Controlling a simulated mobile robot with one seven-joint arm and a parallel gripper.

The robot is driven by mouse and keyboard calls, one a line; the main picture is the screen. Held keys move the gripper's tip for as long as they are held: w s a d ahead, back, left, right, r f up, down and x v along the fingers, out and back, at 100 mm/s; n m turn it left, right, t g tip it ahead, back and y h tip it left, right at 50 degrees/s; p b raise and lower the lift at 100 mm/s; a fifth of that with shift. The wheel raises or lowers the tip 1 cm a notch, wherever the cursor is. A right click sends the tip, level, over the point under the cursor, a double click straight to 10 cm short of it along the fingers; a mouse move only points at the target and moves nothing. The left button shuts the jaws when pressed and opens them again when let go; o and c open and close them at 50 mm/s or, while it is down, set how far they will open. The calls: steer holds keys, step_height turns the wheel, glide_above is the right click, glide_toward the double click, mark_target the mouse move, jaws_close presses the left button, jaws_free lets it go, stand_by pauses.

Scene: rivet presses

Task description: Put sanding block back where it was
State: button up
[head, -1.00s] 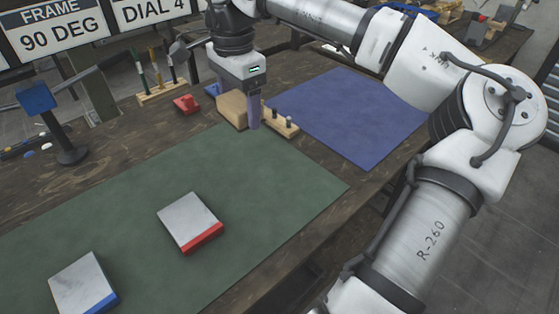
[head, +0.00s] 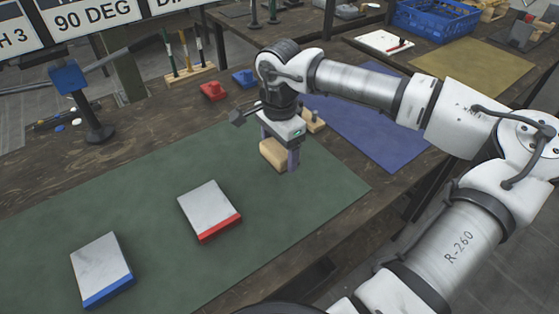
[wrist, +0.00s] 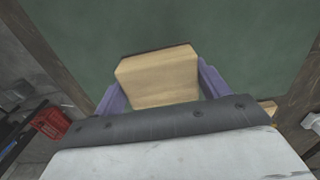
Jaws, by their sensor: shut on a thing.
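The sanding block (head: 273,154) is a pale wooden block with a dark underside edge. My gripper (head: 280,156) is shut on it, over the far part of the green mat (head: 310,185). In the wrist view the sanding block (wrist: 158,78) sits between the two purple fingers, with green mat beyond it. I cannot tell how high it is above the mat.
A white-topped block with a red edge (head: 209,210) and one with a blue edge (head: 101,268) lie on the green mat. A small wooden peg holder (head: 313,121) stands just behind my gripper, beside the blue mat (head: 375,130). Red (head: 214,91) and blue (head: 245,77) items lie behind.

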mark_target(280, 147)
steer(key=shift+f, duration=2.25)
steer(key=shift+f, duration=0.2)
steer(key=o, duration=1)
steer(key=shift+o, duration=0.2)
steer(key=shift+r, duration=0.15)
step_height(280, 147, up, 12)
steer(key=shift+r+b, duration=0.1)
steer(key=shift+b, duration=0.45)
